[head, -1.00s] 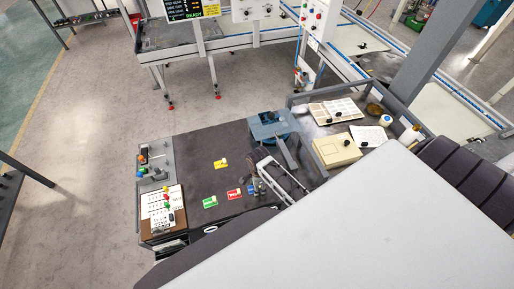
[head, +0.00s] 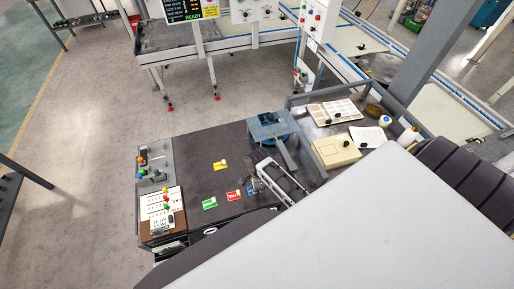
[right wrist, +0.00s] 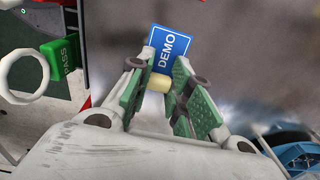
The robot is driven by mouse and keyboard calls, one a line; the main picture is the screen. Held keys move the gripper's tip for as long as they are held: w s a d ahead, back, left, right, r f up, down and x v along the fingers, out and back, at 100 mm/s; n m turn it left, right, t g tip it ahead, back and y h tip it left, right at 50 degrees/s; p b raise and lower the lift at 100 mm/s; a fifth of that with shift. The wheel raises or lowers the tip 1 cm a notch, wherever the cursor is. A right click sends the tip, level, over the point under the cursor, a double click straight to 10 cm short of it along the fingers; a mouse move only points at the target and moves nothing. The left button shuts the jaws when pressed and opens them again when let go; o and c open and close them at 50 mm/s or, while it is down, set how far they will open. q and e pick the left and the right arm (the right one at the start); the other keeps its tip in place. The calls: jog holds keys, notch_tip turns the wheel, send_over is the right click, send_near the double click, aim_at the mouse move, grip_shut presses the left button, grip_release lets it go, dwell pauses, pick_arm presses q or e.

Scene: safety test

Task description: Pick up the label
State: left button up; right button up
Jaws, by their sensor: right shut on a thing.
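A blue label marked DEMO (right wrist: 172,47) with a cream knob (right wrist: 160,83) is at my right gripper in the right wrist view. My right gripper (right wrist: 159,88) is shut on the knob, with its green finger pads on either side. In the head view my right gripper (head: 256,187) is low over the bench, and the blue label (head: 250,191) is partly hidden by it. A red label (head: 233,195), a green label (head: 209,203) and a yellow label (head: 220,165) lie on the bench. The green PASS label also shows in the right wrist view (right wrist: 64,57). My left gripper is out of view.
A dark bench top (head: 190,150) bears a blue vise-like fixture (head: 270,126) behind the gripper. A beige box (head: 336,151) and open books (head: 335,112) are at right.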

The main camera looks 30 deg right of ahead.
jog(key=shift+r, duration=0.2)
notch_tip(320, 180, up, 10)
jog(key=shift+f+b, duration=0.15)
jog(key=shift+b, duration=0.25)
jog(key=shift+o, duration=0.5)
jog(key=shift+c, duration=0.8)
jog(key=shift+n, duration=0.4)
